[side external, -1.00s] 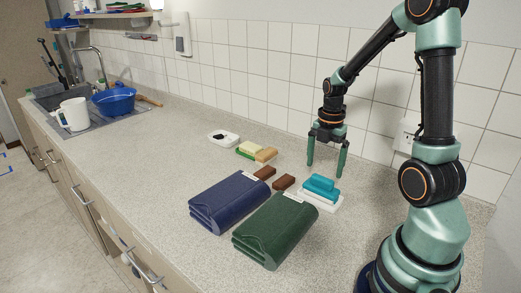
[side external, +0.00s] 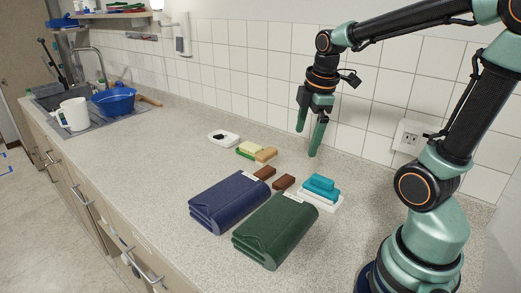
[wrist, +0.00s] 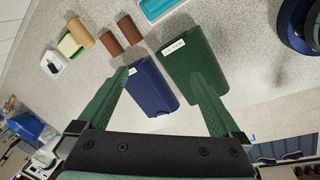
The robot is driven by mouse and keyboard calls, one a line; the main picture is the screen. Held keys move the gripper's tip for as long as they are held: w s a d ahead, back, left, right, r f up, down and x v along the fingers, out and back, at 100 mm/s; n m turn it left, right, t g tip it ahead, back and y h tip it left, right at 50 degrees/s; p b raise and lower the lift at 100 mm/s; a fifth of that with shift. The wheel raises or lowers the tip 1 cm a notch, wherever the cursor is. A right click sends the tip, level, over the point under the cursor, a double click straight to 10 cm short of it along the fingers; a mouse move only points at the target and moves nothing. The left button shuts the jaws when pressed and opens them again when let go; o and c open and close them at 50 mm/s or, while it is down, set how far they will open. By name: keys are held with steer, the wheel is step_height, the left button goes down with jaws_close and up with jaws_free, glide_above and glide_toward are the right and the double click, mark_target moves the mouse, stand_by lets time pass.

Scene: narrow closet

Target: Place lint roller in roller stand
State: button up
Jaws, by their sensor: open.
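No object is plainly recognisable as a lint roller or a roller stand. A teal handled object (side external: 321,186) sits on a white tray-like base (side external: 327,203) right of the folded items; its teal top and white edge (wrist: 147,14) show at the top of the wrist view. A small white holder with a dark centre (side external: 223,139) stands farther back; it also shows in the wrist view (wrist: 54,66). My gripper (side external: 307,142) is open and empty, above the counter near the tiled wall. Its two green fingers (wrist: 161,75) are spread apart in the wrist view.
A folded navy item (side external: 228,202) and a folded green item (side external: 274,230) lie at the front. Two brown blocks (side external: 284,182) and a yellow-green and tan block (side external: 257,152) lie behind them. The sink (side external: 60,97) is far left. Counter left of the navy item is clear.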

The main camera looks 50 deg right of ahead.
steer(key=s+a+r+m+t, duration=0.2)
steer(key=a+m+t, duration=0.1)
steer(key=a+m, duration=0.7)
steer(key=shift+a+r+y, duration=0.3)
steer(key=shift+a+y, duration=0.1)
